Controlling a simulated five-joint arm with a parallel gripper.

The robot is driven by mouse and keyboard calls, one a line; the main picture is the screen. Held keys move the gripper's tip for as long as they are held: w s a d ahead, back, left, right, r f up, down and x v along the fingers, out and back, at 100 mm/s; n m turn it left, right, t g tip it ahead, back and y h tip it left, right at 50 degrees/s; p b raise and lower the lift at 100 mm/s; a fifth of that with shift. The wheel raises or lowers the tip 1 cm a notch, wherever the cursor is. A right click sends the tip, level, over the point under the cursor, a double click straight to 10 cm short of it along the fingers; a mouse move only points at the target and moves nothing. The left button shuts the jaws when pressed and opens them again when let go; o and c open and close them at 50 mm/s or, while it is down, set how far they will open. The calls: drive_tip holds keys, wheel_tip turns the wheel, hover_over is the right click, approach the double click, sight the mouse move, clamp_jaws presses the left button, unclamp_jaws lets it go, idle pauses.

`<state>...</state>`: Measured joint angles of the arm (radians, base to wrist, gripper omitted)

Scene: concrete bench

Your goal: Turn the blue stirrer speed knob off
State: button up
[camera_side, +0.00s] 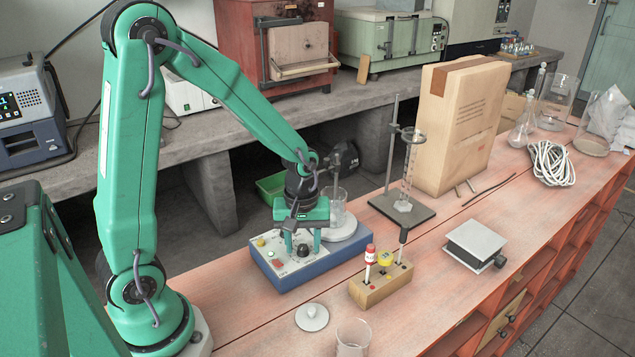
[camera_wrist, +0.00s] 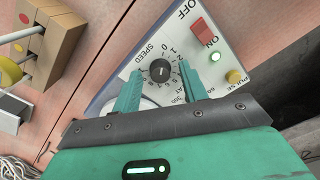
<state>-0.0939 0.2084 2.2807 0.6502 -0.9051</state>
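The stirrer is a box with a blue body (camera_side: 312,275) and a white sloped front panel, standing on the bench at centre. Its round dark speed knob (camera_wrist: 160,71) sits inside a printed dial marked SPEED. A small pale mark shows on the knob's top; I cannot tell exactly which number it points at. My gripper (camera_side: 302,247) reaches down over the panel. In the wrist view, its two green fingers stand on either side of the knob, apart, with a narrow gap on each side. A red ON/OFF switch (camera_wrist: 202,30) sits on the same panel.
A lit green lamp (camera_wrist: 214,56) and a yellow PULSE button (camera_wrist: 234,76) are close to the right finger. A beaker (camera_side: 337,208) stands on the stirrer's round plate behind the gripper. A wooden block (camera_side: 372,292) with coloured-capped items stands at right.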

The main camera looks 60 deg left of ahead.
sight(302, 249)
drive_tip(key=shift+r, duration=0.1)
idle(0.3)
drive_tip(key=shift+r, duration=3.75)
drive_tip(key=shift+r, duration=0.1)
drive_tip(key=s+d+r+m+t, duration=0.3)
drive_tip(key=s+r+m+t, duration=0.2)
drive_tip(key=s+r+m, duration=0.5)
drive_tip(key=shift+s+r+m+t, duration=0.15)
drive_tip(key=shift+r+m+t, duration=0.2)
drive_tip(key=shift+m, duration=0.35)
